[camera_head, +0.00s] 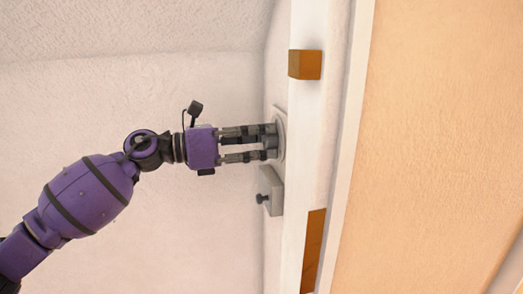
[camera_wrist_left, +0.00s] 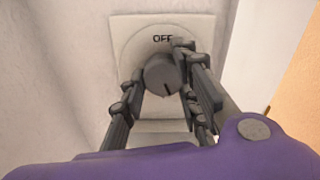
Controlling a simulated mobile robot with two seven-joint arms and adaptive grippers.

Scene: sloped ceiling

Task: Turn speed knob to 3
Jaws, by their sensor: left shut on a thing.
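The speed knob (camera_wrist_left: 162,75) is a grey round dial on a pale square plate (camera_wrist_left: 124,30) with "OFF" printed above it. A dark pointer line shows on the lower part of the knob's face, away from "OFF". No other dial marks are readable. My left gripper (camera_wrist_left: 163,80) is shut on the knob, one finger on each side. In the head view my left gripper (camera_head: 272,142) reaches the wall plate (camera_head: 282,122) from the left, and its fingers mostly hide the knob. My right gripper is in neither view.
A small grey box with a dark stub (camera_head: 270,190) sits on the wall close below the gripper in the head view. A white frame (camera_head: 300,130) with brown blocks (camera_head: 305,64) stands just to the right. The space left of the wall is clear.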

